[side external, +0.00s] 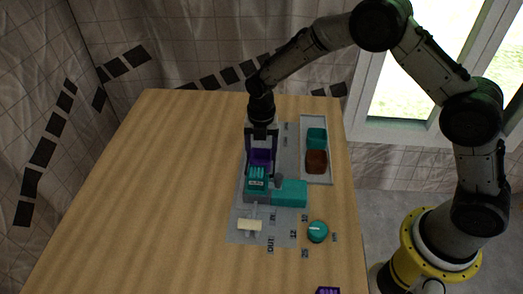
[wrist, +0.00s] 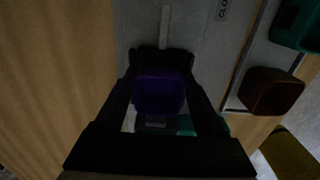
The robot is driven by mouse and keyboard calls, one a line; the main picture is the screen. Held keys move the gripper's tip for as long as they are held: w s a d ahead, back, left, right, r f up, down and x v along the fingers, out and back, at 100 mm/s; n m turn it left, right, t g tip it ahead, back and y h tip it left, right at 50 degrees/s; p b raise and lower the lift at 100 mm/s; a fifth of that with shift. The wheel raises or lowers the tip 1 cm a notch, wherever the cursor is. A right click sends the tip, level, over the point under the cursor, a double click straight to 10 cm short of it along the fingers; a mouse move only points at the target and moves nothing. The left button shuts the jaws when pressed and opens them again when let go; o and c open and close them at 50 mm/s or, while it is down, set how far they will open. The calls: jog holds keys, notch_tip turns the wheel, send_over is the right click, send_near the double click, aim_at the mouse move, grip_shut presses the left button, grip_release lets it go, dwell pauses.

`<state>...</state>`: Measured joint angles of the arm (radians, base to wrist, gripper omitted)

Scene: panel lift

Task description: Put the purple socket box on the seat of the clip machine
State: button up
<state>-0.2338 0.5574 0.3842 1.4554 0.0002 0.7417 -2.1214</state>
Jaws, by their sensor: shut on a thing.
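The purple socket box (side external: 261,157) is between the fingers of my gripper (side external: 261,162). In the wrist view the box (wrist: 159,93) fills the space between the fingertips, and my gripper (wrist: 160,92) is shut on it. The clip machine (side external: 257,182) is a teal and grey block on the grey mat, with a teal part (side external: 289,194) to its right. The box is just behind the machine in the side view. I cannot tell how high it is above the mat, and the seat is not clearly visible.
A tray (side external: 328,180) at the right holds a teal box (side external: 316,137) and a brown-red box (side external: 316,161). A round teal knob (side external: 317,231) and a cream plate (side external: 249,225) are at the front. Another purple object (side external: 327,291) is at the bottom edge. The table's left is clear.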

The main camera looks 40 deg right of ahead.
aim_at(262, 161)
jog(key=o, duration=1.3)
jog(key=shift+s+d+f, duration=0.1)
jog(key=shift+s+f, duration=0.05)
jog(key=shift+f, duration=0.6)
jog(key=shift+d, duration=0.15)
jog(key=r, duration=1.4)
jog(key=shift+a, duration=0.2)
jog(key=s+d+r+m+t, duration=0.3)
jog(key=s+d+r+m, duration=0.4)
jog(key=s+r+m, duration=0.5)
jog(key=s+d+m+t, duration=0.1)
jog(key=s+m, duration=0.4)
jog(key=s, duration=0.1)
jog(key=s+d+m, duration=0.1)
jog(key=s+m, duration=0.4)
jog(key=s, duration=0.1)
jog(key=s+d+m+t, duration=0.1)
jog(key=s+d+m, duration=0.1)
jog(key=s+m, duration=0.3)
jog(key=shift+s+f+t, duration=0.1)
jog(key=shift+s+t, duration=0.2)
jog(key=shift+s, duration=0.25)
